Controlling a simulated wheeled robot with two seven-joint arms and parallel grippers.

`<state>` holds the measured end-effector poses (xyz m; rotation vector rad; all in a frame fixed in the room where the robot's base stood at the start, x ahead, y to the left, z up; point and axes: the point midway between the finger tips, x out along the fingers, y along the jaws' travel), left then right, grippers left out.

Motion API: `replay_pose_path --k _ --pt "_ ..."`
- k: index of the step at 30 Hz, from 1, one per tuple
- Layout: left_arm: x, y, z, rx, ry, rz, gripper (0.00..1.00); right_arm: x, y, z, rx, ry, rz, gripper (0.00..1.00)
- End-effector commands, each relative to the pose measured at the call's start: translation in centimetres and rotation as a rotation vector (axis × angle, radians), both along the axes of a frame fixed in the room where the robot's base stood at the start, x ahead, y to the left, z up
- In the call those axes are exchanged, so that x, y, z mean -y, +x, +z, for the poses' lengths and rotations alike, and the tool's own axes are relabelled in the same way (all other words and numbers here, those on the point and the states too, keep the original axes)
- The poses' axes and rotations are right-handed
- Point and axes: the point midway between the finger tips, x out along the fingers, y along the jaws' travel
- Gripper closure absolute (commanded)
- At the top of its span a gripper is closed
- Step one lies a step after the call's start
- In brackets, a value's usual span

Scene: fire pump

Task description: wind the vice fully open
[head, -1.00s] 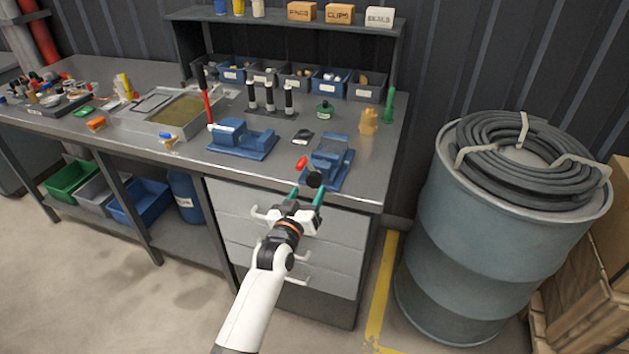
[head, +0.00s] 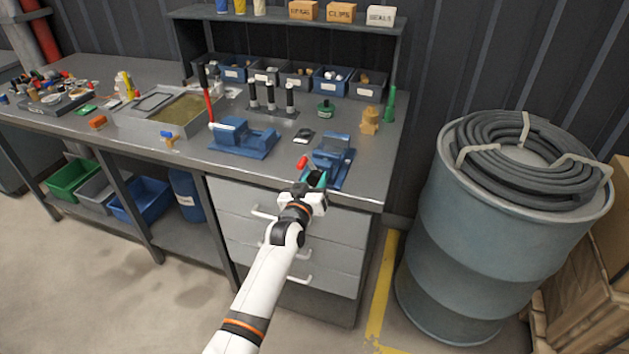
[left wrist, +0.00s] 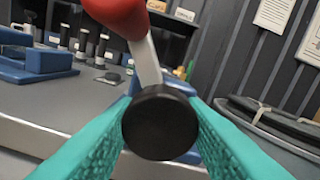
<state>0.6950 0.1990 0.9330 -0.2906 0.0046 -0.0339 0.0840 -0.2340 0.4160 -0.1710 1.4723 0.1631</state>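The blue vice (head: 333,150) stands at the front right of the bench top. Its crank has a round black hub (left wrist: 160,123), a pale metal arm (left wrist: 146,60) and a red knob (head: 302,162). The knob is up and to the left of the hub, and it also shows at the top of the left wrist view (left wrist: 115,12). My left gripper (head: 315,180) is at the vice's front end, with its teal fingers on both sides of the hub, seemingly shut on it. The hub hides the fingers' inner edges. My right gripper is out of view.
Another blue fixture (head: 243,137) stands to the left of the vice on the bench. A yellow-brown block (head: 370,122) and a green bottle (head: 326,109) stand behind. Drawers (head: 285,225) with handles lie below my left gripper. A drum (head: 490,245) with coiled hose is at the right.

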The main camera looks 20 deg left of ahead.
Motion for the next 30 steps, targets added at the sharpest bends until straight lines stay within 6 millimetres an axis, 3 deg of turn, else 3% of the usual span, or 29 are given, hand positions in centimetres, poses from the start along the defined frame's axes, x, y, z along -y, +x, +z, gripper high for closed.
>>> replay_pose_path --k 4,14,23,24,28,30 --pt "0.0 0.0 0.1 0.0 0.048 0.001 0.86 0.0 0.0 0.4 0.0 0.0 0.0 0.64" --pt "-0.1 0.0 0.0 0.014 0.475 0.0 0.86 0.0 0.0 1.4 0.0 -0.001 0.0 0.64" --pt "0.0 0.0 -0.1 0.015 0.502 0.0 0.86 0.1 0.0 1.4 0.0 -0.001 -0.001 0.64" --pt "0.0 0.0 -0.1 0.015 0.502 0.0 0.61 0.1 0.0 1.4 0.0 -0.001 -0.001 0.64" --pt "0.0 0.0 -0.1 0.016 0.501 0.0 0.41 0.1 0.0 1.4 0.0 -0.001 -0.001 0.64" --pt "0.0 0.0 -0.1 0.016 0.501 0.0 0.41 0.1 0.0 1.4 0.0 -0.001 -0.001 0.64"
